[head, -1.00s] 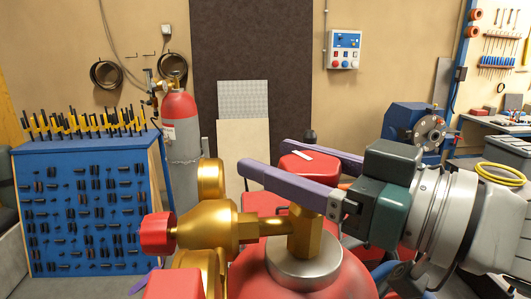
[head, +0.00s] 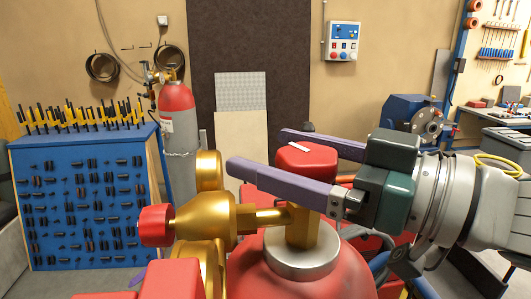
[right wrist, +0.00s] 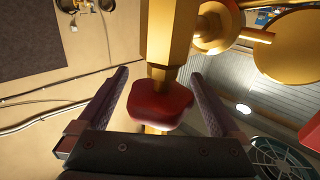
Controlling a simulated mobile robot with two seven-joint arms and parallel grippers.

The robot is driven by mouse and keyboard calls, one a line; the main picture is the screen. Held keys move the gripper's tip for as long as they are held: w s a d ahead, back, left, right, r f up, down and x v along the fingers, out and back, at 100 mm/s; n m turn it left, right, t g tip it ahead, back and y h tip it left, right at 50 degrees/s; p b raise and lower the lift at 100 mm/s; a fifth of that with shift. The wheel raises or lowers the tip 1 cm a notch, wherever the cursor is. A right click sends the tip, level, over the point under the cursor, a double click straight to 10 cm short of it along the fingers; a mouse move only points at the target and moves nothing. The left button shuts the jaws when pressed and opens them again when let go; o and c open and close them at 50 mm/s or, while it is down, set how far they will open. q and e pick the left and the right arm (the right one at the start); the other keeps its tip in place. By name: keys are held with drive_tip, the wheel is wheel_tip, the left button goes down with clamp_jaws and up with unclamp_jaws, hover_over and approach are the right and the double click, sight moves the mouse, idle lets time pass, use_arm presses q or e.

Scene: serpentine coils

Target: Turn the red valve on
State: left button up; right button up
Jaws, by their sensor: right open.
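The red valve knob (head: 303,163) sits on top of a brass stem (head: 303,228) above a red tank (head: 285,275). My right gripper (head: 257,148) comes in from the right in the head view. It is open, with one purple finger beyond the knob and one in front of it. In the right wrist view the knob (right wrist: 160,102) lies between the spread fingers, with visible gaps on both sides. The near finger hides the knob's lower part in the head view. A purple tip (head: 138,277) at lower left seems to be my left gripper, mostly hidden.
A brass regulator (head: 208,220) with another red knob (head: 156,226) is left of the stem, close to my right fingertips. A blue tool rack (head: 85,200) and a gas cylinder (head: 177,130) stand behind. A blue machine (head: 415,118) stands at the back right.

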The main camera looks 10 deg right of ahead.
drive_tip(key=b+v, duration=0.6)
drive_tip(key=v, duration=0.4)
